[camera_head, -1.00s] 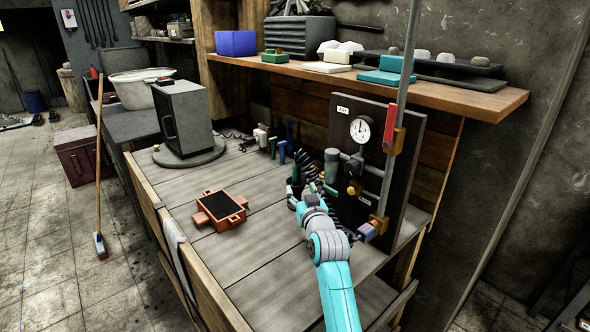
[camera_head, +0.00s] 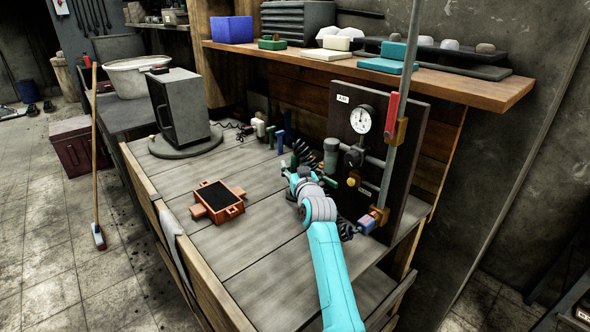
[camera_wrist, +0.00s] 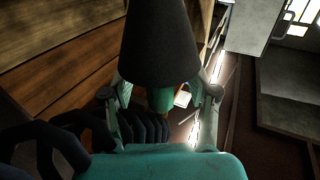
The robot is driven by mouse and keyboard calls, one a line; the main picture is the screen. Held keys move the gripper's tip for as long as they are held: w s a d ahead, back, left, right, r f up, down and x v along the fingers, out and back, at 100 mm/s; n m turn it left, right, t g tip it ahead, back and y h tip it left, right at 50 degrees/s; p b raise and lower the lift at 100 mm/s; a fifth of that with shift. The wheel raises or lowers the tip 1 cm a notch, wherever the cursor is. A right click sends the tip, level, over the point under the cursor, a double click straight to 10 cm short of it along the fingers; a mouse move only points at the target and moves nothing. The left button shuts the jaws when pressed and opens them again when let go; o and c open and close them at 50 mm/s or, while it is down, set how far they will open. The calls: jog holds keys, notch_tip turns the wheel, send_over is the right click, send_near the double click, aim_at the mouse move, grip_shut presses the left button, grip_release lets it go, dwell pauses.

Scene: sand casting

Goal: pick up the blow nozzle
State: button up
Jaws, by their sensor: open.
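In the head view, my gripper (camera_head: 299,178) is at the end of my teal arm, low over the bench beside the air panel. A black coiled hose (camera_head: 308,156) shows just behind it. In the wrist view, my gripper (camera_wrist: 161,94) is open, one finger on each side. A green piece (camera_wrist: 160,99), which looks like part of the blow nozzle, is between the fingers, with black coils (camera_wrist: 145,126) below it. A large dark tapered shape (camera_wrist: 158,40) fills the upper middle; I cannot tell whether it belongs to the nozzle. Contact with the fingers is not clear.
The dark air panel (camera_head: 345,105) with gauge (camera_head: 360,120) and pipes stands close right of my gripper. A shelf (camera_head: 470,90) overhangs behind. An orange moulding box (camera_head: 218,201) lies on the bench to the left. The bench between box and gripper is clear.

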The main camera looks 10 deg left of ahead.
jog(key=shift+w, duration=0.15)
grip_shut()
jog(key=shift+r, duration=0.15)
